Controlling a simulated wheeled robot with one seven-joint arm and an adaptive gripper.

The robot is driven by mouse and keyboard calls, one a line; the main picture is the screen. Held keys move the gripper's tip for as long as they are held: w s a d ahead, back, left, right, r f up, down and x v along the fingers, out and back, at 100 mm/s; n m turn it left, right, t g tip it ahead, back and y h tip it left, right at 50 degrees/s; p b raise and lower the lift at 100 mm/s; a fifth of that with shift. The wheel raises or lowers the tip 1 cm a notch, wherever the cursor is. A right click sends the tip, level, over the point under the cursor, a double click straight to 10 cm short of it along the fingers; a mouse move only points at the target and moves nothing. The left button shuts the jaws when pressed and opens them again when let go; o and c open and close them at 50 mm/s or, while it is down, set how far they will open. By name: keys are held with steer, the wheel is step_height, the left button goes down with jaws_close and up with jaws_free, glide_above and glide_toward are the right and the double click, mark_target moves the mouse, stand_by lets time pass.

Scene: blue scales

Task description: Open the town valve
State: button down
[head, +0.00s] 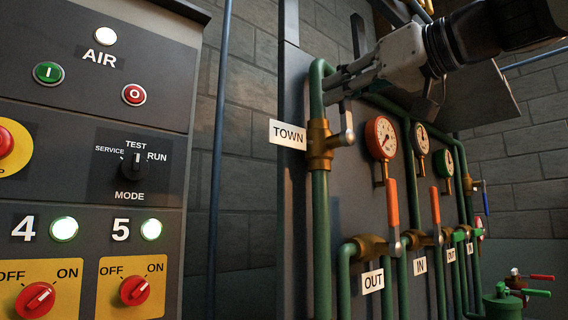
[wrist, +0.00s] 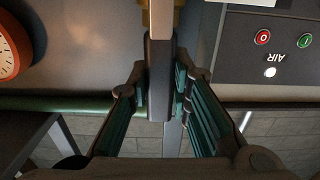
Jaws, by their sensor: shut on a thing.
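The town valve (head: 320,146) is a brass body on a green vertical pipe, right beside the white TOWN label (head: 287,134). Its lever (head: 347,122) stands roughly upright from the pivot, and its upper part is hidden by my gripper (head: 338,86). In the wrist view the dark grey lever (wrist: 159,75) lies between both fingers of my gripper (wrist: 161,92), which is shut on it.
Gauges (head: 381,138) and valves with upright orange levers (head: 393,203) line the panel to the right, near the OUT label (head: 373,281) and IN label (head: 420,266). A control cabinet (head: 95,170) stands on the left. A blue pipe (head: 218,160) runs between.

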steer(key=c, duration=1.4)
jaws_free()
steer(key=shift+a, duration=0.1)
steer(key=shift+c, duration=0.2)
steer(key=shift+s, duration=0.1)
steer(key=v, duration=1.2)
steer(key=shift+f, duration=0.1)
